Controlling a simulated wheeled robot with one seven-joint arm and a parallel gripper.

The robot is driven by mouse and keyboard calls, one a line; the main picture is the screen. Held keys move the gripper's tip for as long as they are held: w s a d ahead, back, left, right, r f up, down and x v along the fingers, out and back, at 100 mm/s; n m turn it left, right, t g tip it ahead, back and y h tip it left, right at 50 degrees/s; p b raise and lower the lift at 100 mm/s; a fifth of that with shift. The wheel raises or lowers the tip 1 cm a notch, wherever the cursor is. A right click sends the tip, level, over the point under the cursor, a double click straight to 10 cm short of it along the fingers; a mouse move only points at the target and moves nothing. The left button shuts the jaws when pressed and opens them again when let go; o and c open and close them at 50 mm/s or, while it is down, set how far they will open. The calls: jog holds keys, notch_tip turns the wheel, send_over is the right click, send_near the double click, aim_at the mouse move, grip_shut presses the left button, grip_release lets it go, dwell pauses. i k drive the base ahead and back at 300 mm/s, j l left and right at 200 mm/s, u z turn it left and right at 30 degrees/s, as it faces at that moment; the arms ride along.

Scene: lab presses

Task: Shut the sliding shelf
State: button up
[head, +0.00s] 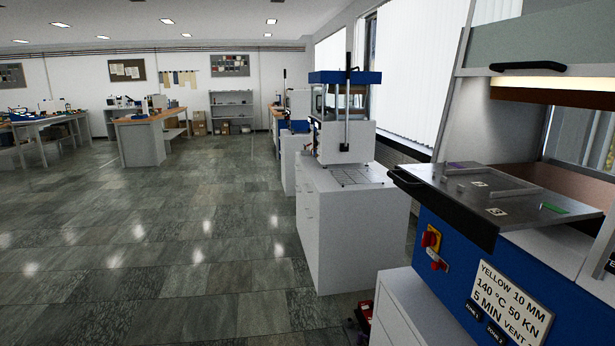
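The sliding shelf (440,210) is a grey metal plate with a thick dark front edge. It sticks out of the press (450,250) at the right, above the blue front panel. A low rectangular metal frame (515,192), small marked labels and a green strip (554,208) are on the plate. The press's raised upper door (560,35) has a black handle (527,67), with a lit opening below it. My gripper is not in view, and nothing is seen touching the shelf.
A red and yellow switch (432,240) and a white sign (510,302) are on the press front. A white cabinet (350,220) with a smaller blue-topped machine (345,115) stands beyond. A red and black object (364,316) lies low beside the press. The tiled floor (180,250) at left is clear.

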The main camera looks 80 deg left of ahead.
aim_at(480, 202)
jog(key=u, duration=1.55)
